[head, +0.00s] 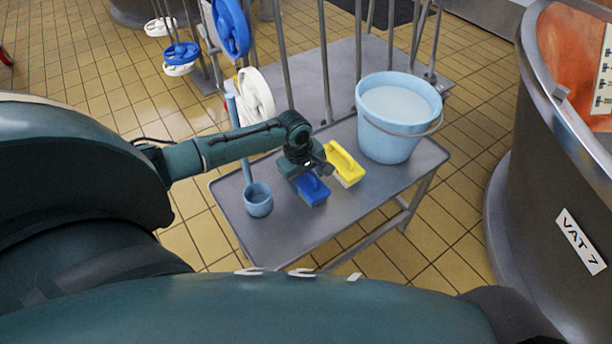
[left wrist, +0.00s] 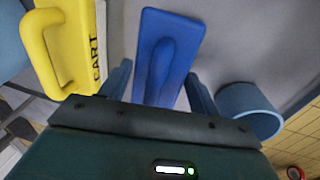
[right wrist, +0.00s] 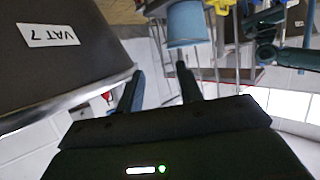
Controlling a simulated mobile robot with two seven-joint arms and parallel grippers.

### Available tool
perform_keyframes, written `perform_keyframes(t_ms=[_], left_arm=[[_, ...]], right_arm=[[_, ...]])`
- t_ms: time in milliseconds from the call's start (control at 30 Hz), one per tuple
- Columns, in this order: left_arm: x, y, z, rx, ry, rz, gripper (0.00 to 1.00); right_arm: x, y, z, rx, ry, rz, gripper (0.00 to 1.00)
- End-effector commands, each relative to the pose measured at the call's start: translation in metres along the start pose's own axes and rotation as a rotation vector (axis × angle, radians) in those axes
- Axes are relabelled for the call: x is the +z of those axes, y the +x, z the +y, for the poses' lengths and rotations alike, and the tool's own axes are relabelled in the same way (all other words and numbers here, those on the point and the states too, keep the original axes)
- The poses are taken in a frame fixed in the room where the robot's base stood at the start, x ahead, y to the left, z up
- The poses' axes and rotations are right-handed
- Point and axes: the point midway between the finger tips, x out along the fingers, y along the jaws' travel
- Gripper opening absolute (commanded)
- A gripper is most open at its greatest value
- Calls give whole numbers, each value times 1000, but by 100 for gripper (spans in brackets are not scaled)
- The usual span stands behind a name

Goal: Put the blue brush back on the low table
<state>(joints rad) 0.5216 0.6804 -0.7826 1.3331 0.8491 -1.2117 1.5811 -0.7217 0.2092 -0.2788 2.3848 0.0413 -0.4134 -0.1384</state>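The blue brush (head: 311,189) lies on the low table (head: 275,235), beside the yellow brush (head: 345,163). My left gripper (head: 306,172) is right over the blue brush and hides part of it in the head view. In the left wrist view, the blue brush (left wrist: 168,50) extends between the two open fingers (left wrist: 160,88), with a gap visible on each side. Whether the fingers reach down beside it or stay above it I cannot tell. My right gripper (right wrist: 157,85) is open and empty in the right wrist view, away from the table.
A light blue bucket (head: 393,125) stands on the table's right part. A long-handled blue ladle (head: 257,198) is at its left. Metal rails (head: 325,60) rise behind the table. A large vat (head: 545,200) stands at the right. The table's front part is bare.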

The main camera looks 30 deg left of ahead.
Motion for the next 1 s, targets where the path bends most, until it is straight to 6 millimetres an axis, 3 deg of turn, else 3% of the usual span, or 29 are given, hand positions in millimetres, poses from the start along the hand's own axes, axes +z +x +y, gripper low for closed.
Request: perform_keyframes(t_ms=[200,500,667,1000], left_arm=[[0,0,0,0,0,0,80],[-1,-4,0,0,2,2,80],[-1,-29,1,1,2,1,80],[0,-100,1,1,1,1,80]], right_arm=[[0,0,0,0,1,1,36],[2,-1,0,0,2,-3,36],[-11,-6,2,4,20,7,36],[-35,-25,13,39,91,38,36]])
